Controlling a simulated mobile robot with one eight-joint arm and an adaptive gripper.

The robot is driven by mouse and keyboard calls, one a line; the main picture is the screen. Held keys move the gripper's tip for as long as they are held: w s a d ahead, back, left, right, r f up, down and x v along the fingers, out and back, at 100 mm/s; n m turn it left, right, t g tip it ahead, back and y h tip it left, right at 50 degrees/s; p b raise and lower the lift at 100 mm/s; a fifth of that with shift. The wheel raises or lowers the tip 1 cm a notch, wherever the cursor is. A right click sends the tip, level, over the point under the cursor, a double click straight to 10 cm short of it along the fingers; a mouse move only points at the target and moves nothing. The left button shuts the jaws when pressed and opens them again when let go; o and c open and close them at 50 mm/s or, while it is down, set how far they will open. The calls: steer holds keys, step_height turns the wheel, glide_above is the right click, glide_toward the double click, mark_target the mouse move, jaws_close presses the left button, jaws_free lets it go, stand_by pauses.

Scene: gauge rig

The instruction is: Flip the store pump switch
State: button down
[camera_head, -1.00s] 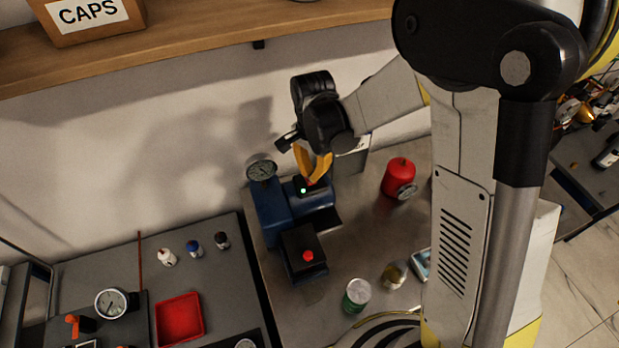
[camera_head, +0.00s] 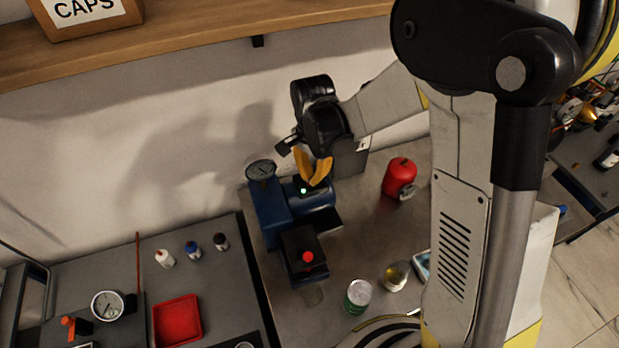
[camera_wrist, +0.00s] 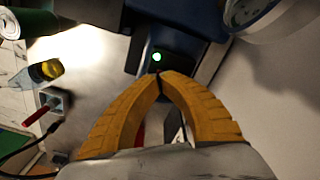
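The pump unit (camera_head: 271,208) is a blue machine on the grey bench, with a round gauge on its back left. A lit green light (camera_head: 303,190) sits on its black panel, and the light also shows in the wrist view (camera_wrist: 157,57). My gripper (camera_head: 316,183) points down right over this panel. In the wrist view its yellow fingertips (camera_wrist: 160,75) meet beside the green light, with nothing visible held between them. The fingers hide part of the panel, and I cannot make out the switch lever or whether the tips touch it.
A black box with a red button (camera_head: 307,258) stands at the unit's front. A red canister (camera_head: 399,178), a green-labelled can (camera_head: 357,296) and a small jar (camera_head: 395,277) stand to the right. A red tray (camera_head: 177,321) lies on the left bench. A wooden shelf (camera_head: 200,35) runs above.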

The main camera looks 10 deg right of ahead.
steer(key=shift+f+b, duration=0.5)
steer(key=shift+f, duration=0.1)
steer(key=shift+r, duration=0.1)
steer(key=shift+r+p, duration=2.3)
steer(key=shift+r, duration=1.2)
steer(key=shift+f, duration=0.1)
